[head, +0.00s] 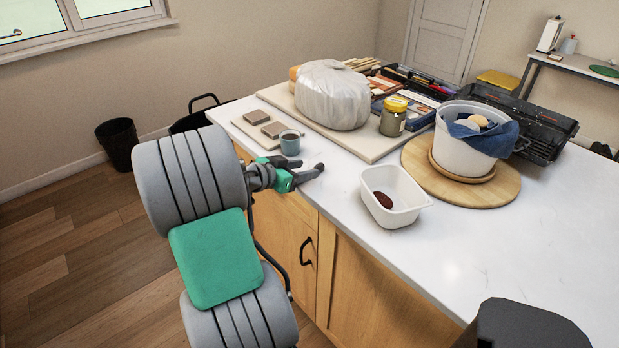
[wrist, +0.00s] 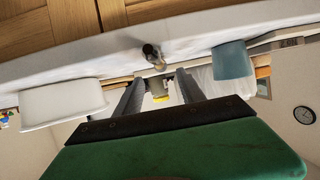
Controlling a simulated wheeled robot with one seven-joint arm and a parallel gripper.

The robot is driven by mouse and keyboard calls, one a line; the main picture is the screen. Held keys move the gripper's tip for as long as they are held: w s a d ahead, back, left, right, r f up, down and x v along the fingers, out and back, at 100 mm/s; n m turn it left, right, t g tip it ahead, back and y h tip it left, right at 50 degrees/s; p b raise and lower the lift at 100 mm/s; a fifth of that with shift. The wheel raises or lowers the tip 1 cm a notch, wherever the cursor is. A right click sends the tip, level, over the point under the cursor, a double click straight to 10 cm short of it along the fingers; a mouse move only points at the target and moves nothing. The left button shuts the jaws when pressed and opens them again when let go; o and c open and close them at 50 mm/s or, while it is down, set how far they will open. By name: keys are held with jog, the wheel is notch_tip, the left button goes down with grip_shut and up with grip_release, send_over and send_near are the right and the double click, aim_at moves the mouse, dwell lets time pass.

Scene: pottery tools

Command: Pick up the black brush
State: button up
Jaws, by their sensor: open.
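My gripper (head: 309,170) is open at the counter's front edge, between the blue-grey cup and the white tub in the head view. In the wrist view, its two fingers (wrist: 160,74) are spread apart with nothing gripped between them. A small object with a dark end (wrist: 151,50) lies on the counter just beyond the fingertips, seen nearly end-on. It may be the black brush, but I cannot tell for sure. In the head view I cannot make out the brush; my gripper may hide it.
The blue-grey cup (head: 291,142) and white tub (head: 394,195) flank my gripper; the wrist view shows this cup (wrist: 232,60) and tub (wrist: 62,104) too. A board (head: 375,150) behind holds a wrapped lump (head: 332,95) and yellow-lidded jar (head: 393,117). The counter's right front is clear.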

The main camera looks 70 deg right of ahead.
aim_at(316, 166)
jog(key=p+x, duration=0.1)
jog(key=x, duration=0.5)
grip_shut()
dwell(0.3)
